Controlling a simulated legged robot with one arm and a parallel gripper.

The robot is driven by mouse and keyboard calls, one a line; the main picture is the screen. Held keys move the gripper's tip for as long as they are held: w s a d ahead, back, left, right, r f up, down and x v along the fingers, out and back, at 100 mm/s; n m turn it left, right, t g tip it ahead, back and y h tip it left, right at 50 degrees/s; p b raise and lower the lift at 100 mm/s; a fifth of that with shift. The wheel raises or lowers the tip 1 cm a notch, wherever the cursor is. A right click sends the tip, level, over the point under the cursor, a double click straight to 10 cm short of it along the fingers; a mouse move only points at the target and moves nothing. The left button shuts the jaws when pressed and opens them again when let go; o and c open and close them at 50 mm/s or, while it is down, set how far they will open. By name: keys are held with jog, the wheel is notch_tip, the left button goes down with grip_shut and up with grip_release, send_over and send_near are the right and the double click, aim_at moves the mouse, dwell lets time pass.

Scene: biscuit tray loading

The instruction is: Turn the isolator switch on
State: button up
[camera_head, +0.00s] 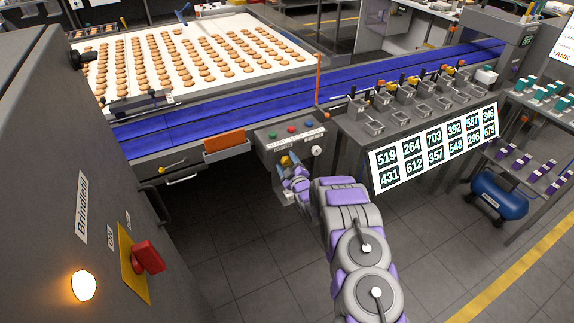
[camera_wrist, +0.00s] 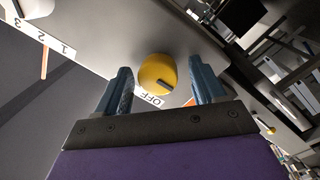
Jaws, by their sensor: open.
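A red rotary handle on a yellow plate (camera_head: 133,262) is on the dark cabinet at the left, with small labels beside it; I cannot read its setting. A grey control box (camera_head: 272,146) carries a yellow knob (camera_head: 286,160), which also shows in the wrist view (camera_wrist: 156,72) with a dark pointer bar aimed to the lower right. An OFF label (camera_wrist: 152,99) sits just below the knob there. My gripper (camera_head: 291,172) is open in front of the box, with its blue fingers on either side of the knob; I cannot tell if they touch it.
The box also has coloured buttons and a white dial (camera_head: 316,151), marked 1 2 3 in the wrist view. A blue conveyor (camera_head: 200,115) and biscuit tray (camera_head: 108,60) lie behind. A number panel (camera_head: 436,148) stands at the right. An amber lamp (camera_head: 83,286) glows on the cabinet.

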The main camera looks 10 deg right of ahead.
jog(key=c, duration=1)
jog(key=shift+c, duration=0.2)
